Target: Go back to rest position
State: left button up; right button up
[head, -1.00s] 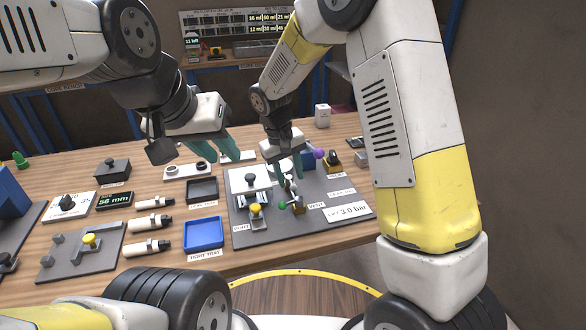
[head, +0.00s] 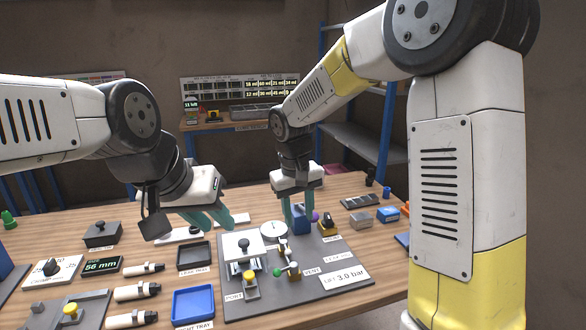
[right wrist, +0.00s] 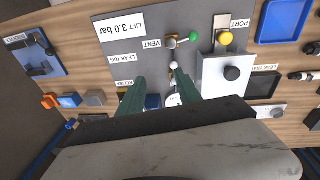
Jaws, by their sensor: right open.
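My right gripper (head: 298,222) is open and empty over the back part of the grey panel (head: 335,262), near a blue block (head: 301,220) and a white round gauge (head: 273,231). In the right wrist view its green fingers (right wrist: 160,90) stand apart. The vent valve with a green knob (head: 278,272) lies in front of them, clear of the fingers. My left gripper (head: 210,217) hangs over the table left of the panel, its fingers apart with nothing seen between them. The surface directly below it is partly hidden.
A blue tray (head: 194,304), a dark leak tray (head: 194,257) and several white cylinders (head: 137,291) lie left of the panel. A yellow-knobbed port (head: 249,278) stands on the panel. Small blocks (head: 359,220) sit at the right. A blue-framed shelf (head: 360,145) stands behind.

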jog(key=s+d+r+m+t+y, duration=0.1)
jog(key=s+d+r+m+t, duration=0.1)
jog(key=s+d+r, duration=0.3)
jog(key=s+d+r+m+t+y, duration=0.2)
jog(key=s+d+r, duration=0.3)
jog(key=s, duration=0.8)
jog(key=d, duration=0.3)
jog(key=shift+s+d+r+t, duration=0.35)
jog(key=shift+s+t, duration=0.05)
